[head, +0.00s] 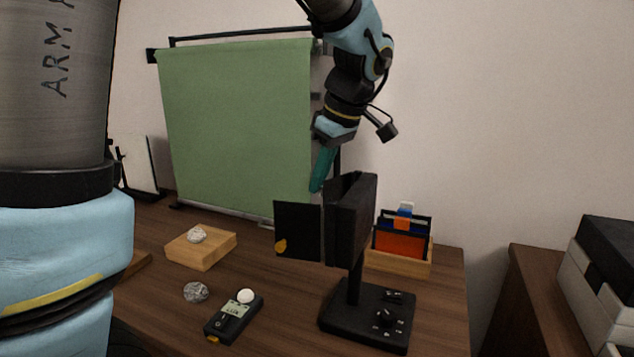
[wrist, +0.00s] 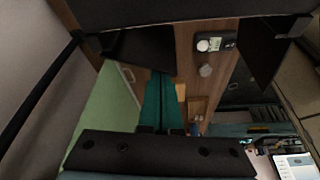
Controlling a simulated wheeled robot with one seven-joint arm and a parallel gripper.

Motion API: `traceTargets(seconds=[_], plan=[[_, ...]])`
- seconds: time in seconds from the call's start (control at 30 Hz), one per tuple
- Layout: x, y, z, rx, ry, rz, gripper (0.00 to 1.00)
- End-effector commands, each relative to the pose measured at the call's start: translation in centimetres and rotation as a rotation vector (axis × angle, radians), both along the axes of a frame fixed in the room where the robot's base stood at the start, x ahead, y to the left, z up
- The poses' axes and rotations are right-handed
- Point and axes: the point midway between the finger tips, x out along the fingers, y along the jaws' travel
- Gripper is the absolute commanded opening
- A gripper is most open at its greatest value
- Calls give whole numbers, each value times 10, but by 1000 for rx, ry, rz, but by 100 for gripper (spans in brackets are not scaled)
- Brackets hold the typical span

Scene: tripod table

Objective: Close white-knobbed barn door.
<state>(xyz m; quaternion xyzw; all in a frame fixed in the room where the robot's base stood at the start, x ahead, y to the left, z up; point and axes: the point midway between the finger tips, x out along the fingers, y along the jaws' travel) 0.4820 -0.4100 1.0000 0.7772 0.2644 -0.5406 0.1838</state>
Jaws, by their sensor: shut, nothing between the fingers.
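A black lamp head (head: 357,215) stands on a post with a black base, with flat black door panels at its front. The left panel (head: 298,230) stands out to the left and carries a yellow knob (head: 280,246) at its lower left. I see no white knob on any door in either view. My gripper (head: 317,188) is shut and empty, its teal fingers pointing down just above and behind the left panel; I cannot tell whether they touch.
A green backdrop (head: 235,125) hangs behind. On the table are a light meter (head: 233,320) with a white dome, a grey stone (head: 195,292), a wooden block (head: 200,250) with a pale stone, and a wooden holder (head: 402,259) of coloured cards right of the lamp.

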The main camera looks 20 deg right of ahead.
Motion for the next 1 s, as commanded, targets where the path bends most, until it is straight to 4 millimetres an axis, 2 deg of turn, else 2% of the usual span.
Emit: traceTargets(seconds=[0.3, 1.0], plan=[[-16, -3, -1, 1, 1, 228, 0], [-24, -6, 0, -1, 1, 225, 0]])
